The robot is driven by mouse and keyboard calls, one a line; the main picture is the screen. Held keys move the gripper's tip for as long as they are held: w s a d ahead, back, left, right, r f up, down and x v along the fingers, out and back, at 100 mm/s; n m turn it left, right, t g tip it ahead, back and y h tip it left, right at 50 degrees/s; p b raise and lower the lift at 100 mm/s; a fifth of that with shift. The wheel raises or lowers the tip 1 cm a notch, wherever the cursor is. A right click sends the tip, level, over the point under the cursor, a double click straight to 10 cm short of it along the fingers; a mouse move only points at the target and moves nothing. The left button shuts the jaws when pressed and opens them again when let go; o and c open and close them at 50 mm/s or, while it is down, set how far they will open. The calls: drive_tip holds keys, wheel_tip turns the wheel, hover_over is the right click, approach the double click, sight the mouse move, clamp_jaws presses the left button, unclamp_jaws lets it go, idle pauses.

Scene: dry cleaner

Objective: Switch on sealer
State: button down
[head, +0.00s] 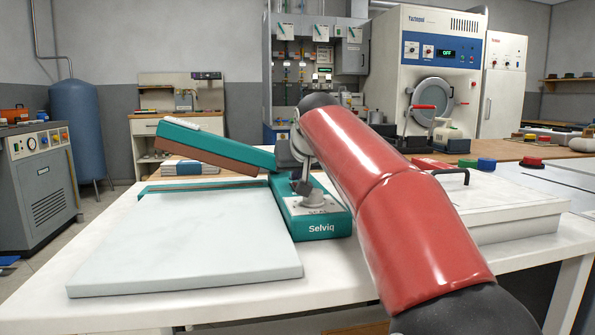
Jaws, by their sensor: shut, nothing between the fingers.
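The sealer (305,222) is a teal machine marked "Selviq" on the white table, with its long teal upper arm (215,145) raised and pointing left. A light grey round part (313,197) sits on a pale panel with small markings on top of its base; I cannot tell its setting. My gripper (304,186) points down just above this panel, close to the grey part. It is shut and empty. Whether it touches the part is unclear.
A pale flat slab (190,245) lies left of the sealer. A large white-and-blue machine (430,75) stands behind.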

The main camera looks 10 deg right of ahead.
drive_tip(key=shift+s+f, duration=0.1)
drive_tip(key=shift+s, duration=0.55)
drive_tip(key=r+p, duration=0.5)
drive_tip(key=shift+w+r, duration=0.15)
drive_tip(key=shift+w, duration=0.2)
drive_tip(key=s+r, duration=0.5)
drive_tip(key=r, duration=0.2)
drive_tip(key=shift+s+p, duration=0.3)
drive_tip(key=shift+p, duration=0.15)
drive_tip(key=shift+r, duration=0.1)
